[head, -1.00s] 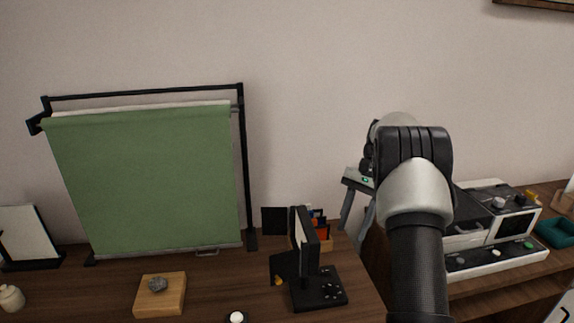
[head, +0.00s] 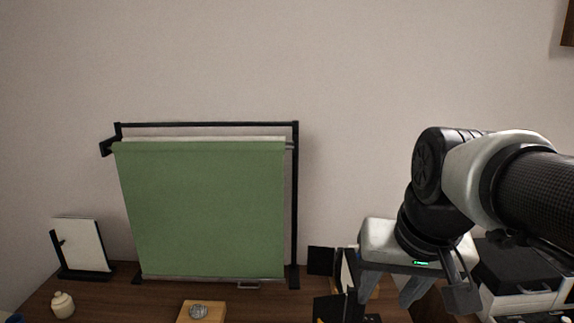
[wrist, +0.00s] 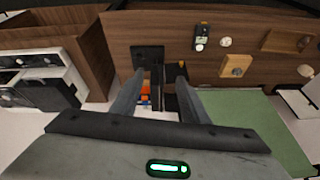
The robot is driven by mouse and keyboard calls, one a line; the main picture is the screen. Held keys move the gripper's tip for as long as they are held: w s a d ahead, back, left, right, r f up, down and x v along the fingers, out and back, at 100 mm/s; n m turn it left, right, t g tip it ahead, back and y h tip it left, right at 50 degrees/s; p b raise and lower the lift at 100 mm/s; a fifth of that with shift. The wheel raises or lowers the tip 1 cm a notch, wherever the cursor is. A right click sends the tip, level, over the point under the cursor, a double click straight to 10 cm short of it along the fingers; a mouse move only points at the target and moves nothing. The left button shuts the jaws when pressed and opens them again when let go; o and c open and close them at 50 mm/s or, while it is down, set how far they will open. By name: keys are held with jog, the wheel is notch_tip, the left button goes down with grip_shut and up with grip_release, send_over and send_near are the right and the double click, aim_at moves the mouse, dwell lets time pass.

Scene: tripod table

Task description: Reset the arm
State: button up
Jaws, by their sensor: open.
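My gripper (head: 388,296) hangs at the lower right of the head view, its two grey fingers pointing down and spread apart. It is empty. My arm comes in from the right edge and bends down at the black wrist joint. In the wrist view, the open fingers of my gripper (wrist: 160,74) sit above the wooden desk (wrist: 135,33), with a black square item and small orange items showing around and between them. In the head view the fingers overlap the black monitor-like device (head: 349,297), partly hiding it.
A green backdrop (head: 205,205) on a black frame stands left of my gripper. A black-and-white machine (head: 520,280) stands right.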

jog(key=s+a+f+n+t, duration=0.1)
jog(key=s+f+n, duration=0.1)
jog(key=s, duration=0.3)
notch_tip(320, 180, up, 12)
jog(key=p, duration=1.2)
jog(key=shift+w, duration=0.15)
